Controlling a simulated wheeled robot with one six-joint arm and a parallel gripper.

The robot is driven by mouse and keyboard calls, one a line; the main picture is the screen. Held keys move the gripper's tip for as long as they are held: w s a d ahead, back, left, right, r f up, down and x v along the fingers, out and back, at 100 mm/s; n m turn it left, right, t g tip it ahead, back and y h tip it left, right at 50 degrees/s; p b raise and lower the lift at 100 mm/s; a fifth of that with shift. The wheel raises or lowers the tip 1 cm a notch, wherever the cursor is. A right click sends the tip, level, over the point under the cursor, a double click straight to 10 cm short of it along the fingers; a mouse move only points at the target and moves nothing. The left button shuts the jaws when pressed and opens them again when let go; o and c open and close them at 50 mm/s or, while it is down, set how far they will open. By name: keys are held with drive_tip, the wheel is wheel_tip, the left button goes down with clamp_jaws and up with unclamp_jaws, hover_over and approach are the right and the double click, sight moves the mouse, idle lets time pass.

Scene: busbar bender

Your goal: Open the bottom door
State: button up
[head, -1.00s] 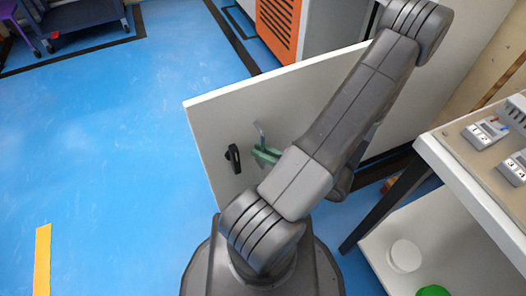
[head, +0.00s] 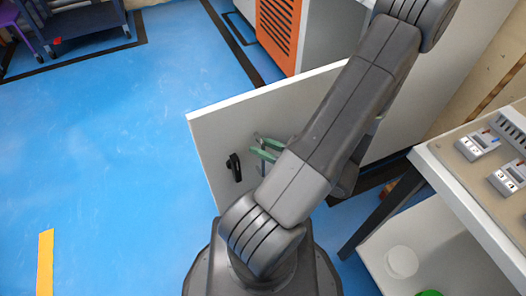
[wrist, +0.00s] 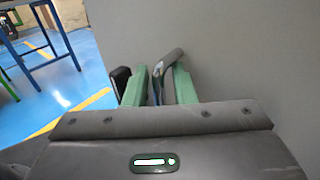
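The door (head: 225,130) is a flat pale grey panel. In the head view it stands swung out at an angle from the white machine body on the right. A black handle (head: 234,167) and a small grey metal lever (head: 259,139) are on its face near the free edge. My gripper (head: 265,149) has green fingers that are spread apart at the lever. In the wrist view the lever (wrist: 168,64) rises between the fingers, with gaps showing, and the black handle (wrist: 120,80) is just left of them. My arm hides much of the door.
A white table (head: 440,180) with grey parts on top and a lower shelf stands close on the right. An orange-sided cabinet (head: 277,32) is behind the door. A dark cart (head: 80,28) is far left. The blue floor on the left is clear.

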sight(246, 130)
drive_tip(key=shift+w+a+r+p, duration=0.1)
drive_tip(key=shift+r+p, duration=0.6)
drive_tip(key=shift+r, duration=1.4)
drive_tip(key=f+h, duration=0.1)
drive_tip(key=f, duration=0.2)
drive_tip(key=shift+d, duration=0.2)
